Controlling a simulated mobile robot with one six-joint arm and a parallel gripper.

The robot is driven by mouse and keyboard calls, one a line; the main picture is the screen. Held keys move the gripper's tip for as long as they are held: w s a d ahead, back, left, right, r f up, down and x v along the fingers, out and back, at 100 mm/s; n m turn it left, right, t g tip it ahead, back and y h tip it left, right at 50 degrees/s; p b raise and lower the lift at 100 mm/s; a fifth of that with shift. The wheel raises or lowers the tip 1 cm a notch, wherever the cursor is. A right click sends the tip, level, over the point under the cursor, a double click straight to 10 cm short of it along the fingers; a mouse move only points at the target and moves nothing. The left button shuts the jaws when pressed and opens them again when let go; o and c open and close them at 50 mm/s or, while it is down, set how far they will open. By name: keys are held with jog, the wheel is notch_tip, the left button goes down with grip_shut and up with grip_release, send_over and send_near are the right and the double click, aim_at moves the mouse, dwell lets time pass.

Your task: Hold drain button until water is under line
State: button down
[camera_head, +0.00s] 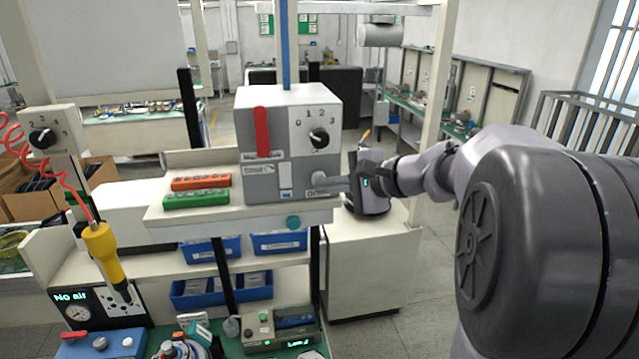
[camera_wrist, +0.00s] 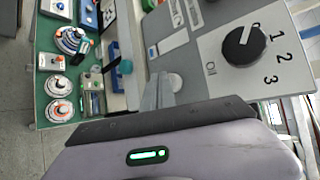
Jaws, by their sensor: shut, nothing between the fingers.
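The grey and white control box (camera_head: 290,150) stands on the shelf, with a red lever and a black dial on its front. A pale upright window (camera_head: 285,175), possibly the water gauge, is on its grey lower panel; it also shows in the wrist view (camera_wrist: 173,42). I cannot read a water level or line. A round grey button (camera_head: 319,178) is at the panel's lower right, also in the wrist view (camera_wrist: 175,82). My gripper (camera_head: 330,186) is shut and empty, its fingertips at this button. Whether they touch or press it I cannot tell.
A teal knob (camera_head: 292,222) sits under the shelf edge below the box. Red and green socket trays (camera_head: 197,192) lie left of it. A yellow air tool (camera_head: 103,245) hangs at left on a red coiled hose. Blue bins (camera_head: 222,288) stand below.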

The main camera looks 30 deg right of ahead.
jog(key=shift+s+a, duration=0.15)
jog(key=shift+s, duration=0.3)
jog(key=shift+s+a+b, duration=0.25)
jog(key=shift+s+b, duration=0.2)
jog(key=shift+s, duration=0.35)
jog(key=shift+s+a+b, duration=0.2)
jog(key=shift+s+b, duration=0.2)
jog(key=shift+s, duration=0.4)
jog(key=shift+s+a+b, duration=0.25)
jog(key=shift+s+b, duration=0.2)
jog(key=shift+s, duration=0.35)
jog(key=s+a+f+n+g+b, duration=0.2)
jog(key=s+a+f+b, duration=0.25)
jog(key=f+b, duration=0.35)
jog(key=s+a+f+n+g+b, duration=0.1)
jog(key=s+a+f+n+b, duration=0.2)
jog(key=a+f+b, duration=0.55)
jog(key=s+a+f+n+g+b, duration=0.25)
jog(key=s+f+b, duration=0.2)
jog(key=f, duration=0.75)
jog(key=s+a+f+n+h+b, duration=0.1)
jog(key=s+f+b, duration=0.3)
jog(key=f, duration=0.5)
jog(key=s+a+f+n+h+b, duration=0.1)
jog(key=s+f+n+b, duration=0.3)
jog(key=f+b, duration=0.5)
jog(key=shift+s+a+f+h, duration=0.25)
jog(key=shift+s+a+h, duration=0.15)
jog(key=shift+h, duration=0.2)
